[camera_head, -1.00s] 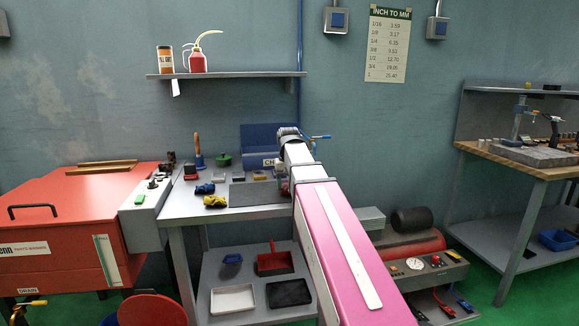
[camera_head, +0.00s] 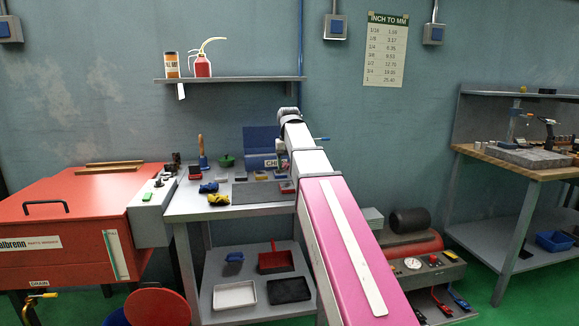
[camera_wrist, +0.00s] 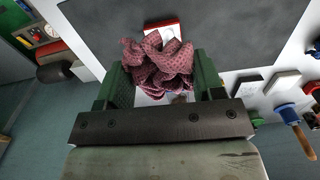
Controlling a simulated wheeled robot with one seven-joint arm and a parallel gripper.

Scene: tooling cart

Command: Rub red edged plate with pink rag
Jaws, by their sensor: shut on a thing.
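My gripper (camera_wrist: 162,82) has green fingers shut on the bunched pink rag (camera_wrist: 158,62), which has dark dots and hangs out beyond the fingertips. The red edged plate (camera_wrist: 165,27) shows behind the rag in the wrist view, a pale face with a red rim, partly hidden by the rag. It lies by the edge of the dark mat (camera_wrist: 225,32). I cannot tell whether the rag touches the plate. In the head view the plate (camera_head: 287,187) is small, at the mat's right end, just left of my arm. My gripper is small and mostly unclear there.
A blue box (camera_head: 262,147) stands at the back of the cart top. Trays fill the lower shelf (camera_head: 220,270). A red parts washer (camera_head: 70,220) stands left.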

